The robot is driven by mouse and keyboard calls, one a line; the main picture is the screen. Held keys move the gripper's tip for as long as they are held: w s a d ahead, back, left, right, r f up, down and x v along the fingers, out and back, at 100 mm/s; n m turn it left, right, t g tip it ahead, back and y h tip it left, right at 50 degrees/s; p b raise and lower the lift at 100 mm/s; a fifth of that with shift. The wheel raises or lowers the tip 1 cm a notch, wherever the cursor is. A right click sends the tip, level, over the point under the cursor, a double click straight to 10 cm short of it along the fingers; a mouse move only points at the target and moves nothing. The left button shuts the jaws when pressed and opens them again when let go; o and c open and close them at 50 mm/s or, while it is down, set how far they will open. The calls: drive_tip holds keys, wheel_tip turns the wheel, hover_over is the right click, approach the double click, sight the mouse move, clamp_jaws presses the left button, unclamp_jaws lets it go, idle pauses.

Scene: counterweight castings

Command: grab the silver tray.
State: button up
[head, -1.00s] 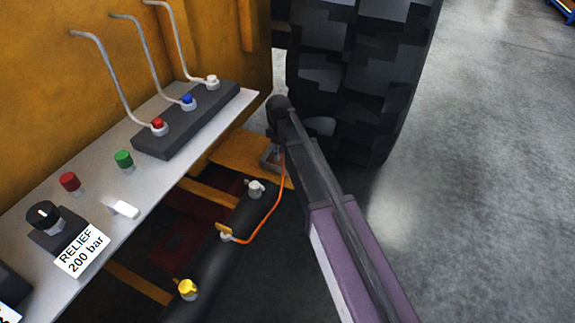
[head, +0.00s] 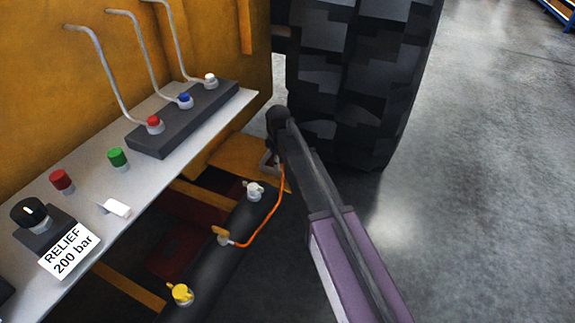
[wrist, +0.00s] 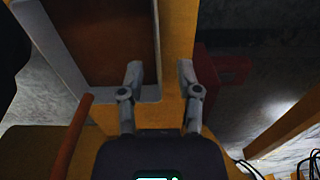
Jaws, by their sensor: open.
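The silver tray (wrist: 52,52) is at the upper left of the wrist view, with a pale grey rim and a brown inside. Its far part runs out of the picture. My gripper (wrist: 160,70) is open. Its left finger overlaps the tray's near right corner, and its right finger is just right of the tray's right edge, over an orange-yellow beam. I cannot tell whether the fingers touch the tray or how high they are. In the head view my gripper (head: 269,160) is small and dark beside the tyre, mostly hidden by my wrist. I cannot make out the tray there.
A grey control panel (head: 150,175) with levers and buttons juts out left of my arm. A black cylinder (head: 225,245) with an orange cable lies below it. A big tyre (head: 350,80) stands behind my gripper. A red block (wrist: 228,70) is right of the fingers.

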sight(280, 172)
drive_tip(key=shift+w+f+b, duration=0.1)
drive_tip(key=shift+f+b, duration=2.4)
drive_tip(key=shift+f, duration=0.1)
drive_tip(key=shift+d, duration=0.1)
drive_tip(key=shift+c, duration=0.2)
clamp_jaws()
